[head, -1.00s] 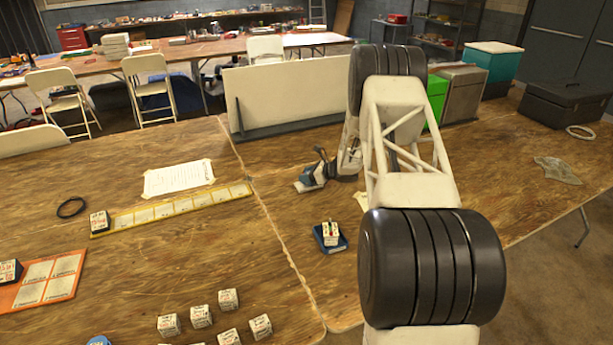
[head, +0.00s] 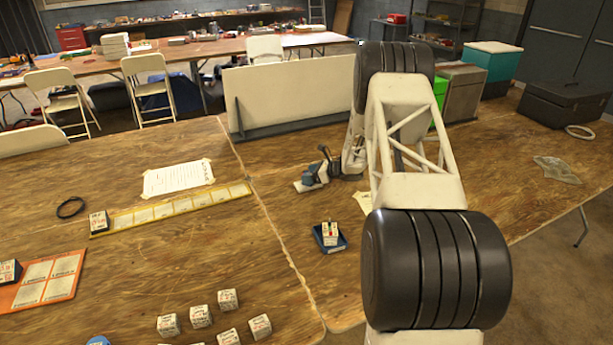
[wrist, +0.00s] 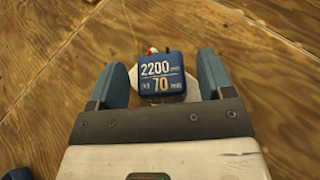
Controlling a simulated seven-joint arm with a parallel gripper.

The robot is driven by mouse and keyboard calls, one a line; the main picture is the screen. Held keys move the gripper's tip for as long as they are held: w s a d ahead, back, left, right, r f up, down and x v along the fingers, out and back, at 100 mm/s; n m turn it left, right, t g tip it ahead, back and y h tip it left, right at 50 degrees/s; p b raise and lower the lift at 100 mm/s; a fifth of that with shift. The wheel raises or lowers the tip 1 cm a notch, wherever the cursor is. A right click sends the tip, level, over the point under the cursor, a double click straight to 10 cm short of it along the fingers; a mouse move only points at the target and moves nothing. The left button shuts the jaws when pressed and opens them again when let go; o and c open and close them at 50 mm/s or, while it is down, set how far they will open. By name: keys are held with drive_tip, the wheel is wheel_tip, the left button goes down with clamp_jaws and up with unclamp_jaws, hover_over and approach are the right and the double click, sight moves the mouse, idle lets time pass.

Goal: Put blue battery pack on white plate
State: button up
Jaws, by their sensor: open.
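The blue battery pack (wrist: 162,77), marked 2200 and 70, has small red and black terminals at its far edge in the wrist view. It sits over the white plate (wrist: 131,84), which shows only as a small pale edge around it. My gripper (wrist: 160,66) is open, with one blue finger on each side of the pack and a visible gap at each side. In the head view my gripper (head: 327,167) is low over the right table. The white plate (head: 303,187) shows at its left, and the pack is hard to tell from the fingers.
A blue tray (head: 331,245) with a small white-labelled block stands in front of my gripper. A cream upright panel (head: 290,92) stands behind it. Several labelled cubes (head: 200,316) and a yellow strip (head: 170,211) lie to the left. Bare wood surrounds the plate.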

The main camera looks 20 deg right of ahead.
drive_tip(key=v, duration=1)
drive_tip(key=shift+f, duration=0.15)
drive_tip(key=s+a+r+m+t+h, duration=0.15)
drive_tip(key=a+r+m+h, duration=0.4)
drive_tip(key=r+m, duration=0.55)
drive_tip(key=s+a+r+m+t+h, duration=0.1)
drive_tip(key=s+a+r+m+h, duration=0.4)
drive_tip(key=r, duration=1)
drive_tip(key=s+a+r+m+g+h, duration=0.1)
drive_tip(key=s+a+r+m, duration=0.1)
drive_tip(key=s+a+m, duration=0.35)
drive_tip(key=s+a+r+m+g, duration=0.2)
drive_tip(key=s+a+r+m, duration=0.1)
drive_tip(key=s+m, duration=0.55)
drive_tip(key=s+a+r+m+g+h, duration=0.15)
drive_tip(key=s+a+m, duration=0.35)
drive_tip(key=s, duration=0.5)
drive_tip(key=s+a+f+m+g+y, duration=0.1)
drive_tip(key=s+a+m, duration=0.2)
drive_tip(key=s, duration=0.5)
drive_tip(key=s+a+f+m+g+y, duration=0.1)
drive_tip(key=s+a+m+g, duration=0.1)
drive_tip(key=s, duration=0.6)
drive_tip(key=s+a+f+m+g+y, duration=0.1)
drive_tip(key=s+a+m, duration=0.4)
drive_tip(key=s, duration=0.3)
drive_tip(key=shift+s+a+g+y, duration=0.3)
drive_tip(key=shift+s+a+g, duration=0.1)
drive_tip(key=shift+a, duration=0.05)
